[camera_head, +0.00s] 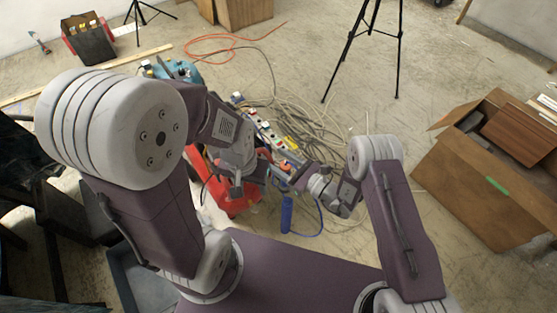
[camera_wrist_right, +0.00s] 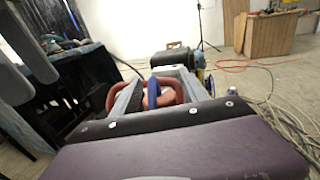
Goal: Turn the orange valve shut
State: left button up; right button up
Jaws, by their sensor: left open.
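A small orange part (camera_head: 286,167), which looks like the valve, shows in the head view right beside the tips of my right gripper (camera_head: 282,174). My right arm reaches it from the right. In the right wrist view my right gripper's two grey fingers stand apart, with a reddish rounded piece (camera_wrist_right: 168,97) and a blue loop (camera_wrist_right: 152,92) seen between them. Whether they touch either piece I cannot tell. My left gripper (camera_head: 250,184) is open, just left of the orange part and above a red object. The valve's handle angle is hidden by the grippers.
The red object (camera_head: 230,203) stands below my left gripper. A blue cylinder (camera_head: 287,214) with a blue hose hangs just below my right gripper. Coiled cables (camera_head: 310,125) lie behind. An open cardboard box (camera_head: 480,190) is at right; a black tripod (camera_head: 360,40) stands behind.

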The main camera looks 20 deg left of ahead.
grip_shut()
jog(key=n+g+b, duration=0.1)
jog(key=n+g, duration=0.1)
jog(key=g, duration=0.1)
jog(key=s+n+g+b, duration=0.1)
jog(key=n+g+b, duration=0.1)
jog(key=g, duration=0.1)
jog(key=n+g+y+b, duration=0.1)
jog(key=g+b, duration=0.1)
jog(key=g, duration=0.1)
jog(key=shift+s+f+n, duration=0.1)
jog(key=shift+s+n, duration=0.2)
jog(key=shift+n, duration=0.1)
jog(key=shift+o, duration=1.2)
grip_release()
jog(key=shift+a, duration=0.1)
